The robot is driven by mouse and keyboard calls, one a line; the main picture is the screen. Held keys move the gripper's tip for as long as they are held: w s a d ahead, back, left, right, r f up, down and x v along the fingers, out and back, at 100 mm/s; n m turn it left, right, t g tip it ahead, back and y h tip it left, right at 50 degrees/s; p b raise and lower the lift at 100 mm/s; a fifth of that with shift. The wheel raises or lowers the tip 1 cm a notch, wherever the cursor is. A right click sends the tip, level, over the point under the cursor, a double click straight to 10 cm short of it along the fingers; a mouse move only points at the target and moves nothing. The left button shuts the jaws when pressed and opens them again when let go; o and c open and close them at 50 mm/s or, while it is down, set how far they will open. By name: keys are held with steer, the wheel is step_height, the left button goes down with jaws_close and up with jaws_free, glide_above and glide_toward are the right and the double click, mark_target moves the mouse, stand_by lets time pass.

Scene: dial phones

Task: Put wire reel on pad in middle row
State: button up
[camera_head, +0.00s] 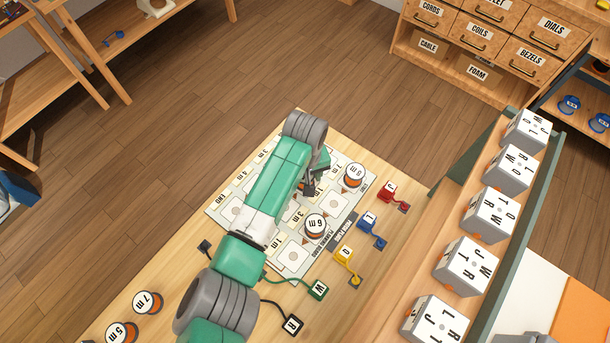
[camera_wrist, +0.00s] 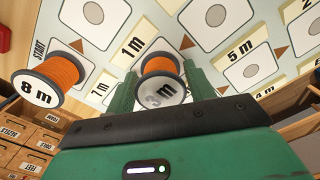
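The wire reel (camera_wrist: 161,69) is an orange spool with a pale end marked what looks like "3 m". In the wrist view it sits between the two fingers of my gripper (camera_wrist: 161,76), with no clear gap on either side. In the head view my gripper (camera_head: 312,185) is over the board and its arm hides the reel. The pale board (camera_head: 222,208) has rows of white pads with grey circles, such as one pad (camera_head: 291,257) near its front edge; the arm covers much of the middle. Whether the reel touches the board cannot be told.
An "8 m" reel (camera_head: 355,173) and a "6 m" reel (camera_head: 315,226) stand on the board; "7 m" (camera_head: 147,302) and "5 m" (camera_head: 121,332) reels stand at lower left. Coloured lettered blocks with cords, including a red one (camera_head: 387,192), line the right side. A shelf of lettered cubes (camera_head: 490,213) stands beyond.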

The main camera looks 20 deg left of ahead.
steer(key=shift+o, duration=1.1)
steer(key=shift+r, duration=0.1)
step_height(320, 180, up, 12)
steer(key=p, duration=0.3)
